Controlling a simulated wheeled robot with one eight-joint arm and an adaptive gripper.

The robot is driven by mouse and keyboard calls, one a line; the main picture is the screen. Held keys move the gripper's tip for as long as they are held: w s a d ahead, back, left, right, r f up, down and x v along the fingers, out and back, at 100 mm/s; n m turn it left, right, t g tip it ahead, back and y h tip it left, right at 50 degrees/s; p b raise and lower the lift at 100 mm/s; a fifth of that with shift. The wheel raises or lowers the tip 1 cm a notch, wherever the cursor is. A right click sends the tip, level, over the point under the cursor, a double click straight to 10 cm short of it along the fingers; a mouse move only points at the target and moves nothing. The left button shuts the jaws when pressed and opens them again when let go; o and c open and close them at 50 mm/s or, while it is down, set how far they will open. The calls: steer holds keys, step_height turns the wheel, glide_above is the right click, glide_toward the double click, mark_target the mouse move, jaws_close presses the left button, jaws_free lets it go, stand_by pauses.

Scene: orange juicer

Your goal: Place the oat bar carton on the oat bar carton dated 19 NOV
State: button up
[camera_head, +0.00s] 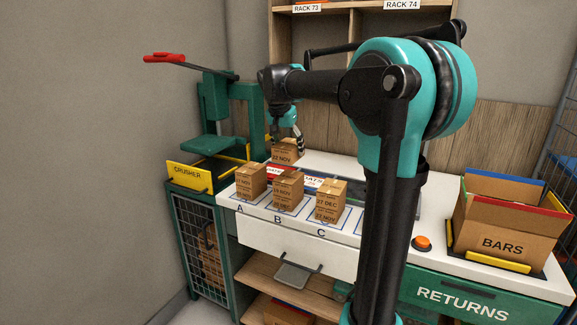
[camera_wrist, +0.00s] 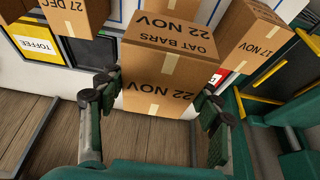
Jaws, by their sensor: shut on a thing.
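My gripper (camera_head: 287,138) is shut on an oat bar carton (camera_head: 284,152) marked 22 NOV. In the wrist view the carton (camera_wrist: 165,80), labelled OAT BARS, sits between the two fingers (camera_wrist: 155,98). It is held behind the row of cartons at the bench front; I cannot tell whether it touches the bench. The carton at B (camera_head: 288,184) appears to read 19 NOV and is mostly hidden in the wrist view. Cartons at A (camera_head: 251,175) and C (camera_head: 331,188) stand either side; they read 17 NOV (camera_wrist: 245,40) and 27 DEC (camera_wrist: 75,15) in the wrist view.
The green crusher (camera_head: 215,140) with a red-handled lever is at the left. An open BARS box (camera_head: 505,232) stands at the right, with an orange button (camera_head: 423,243) nearer the middle. Rack shelves (camera_head: 340,35) are behind. The white bench (camera_head: 330,165) is partly hidden by my arm.

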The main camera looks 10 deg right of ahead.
steer(key=shift+f, duration=3.25)
steer(key=shift+f, duration=0.1)
steer(key=o, duration=1.3)
steer(key=v, duration=1.2)
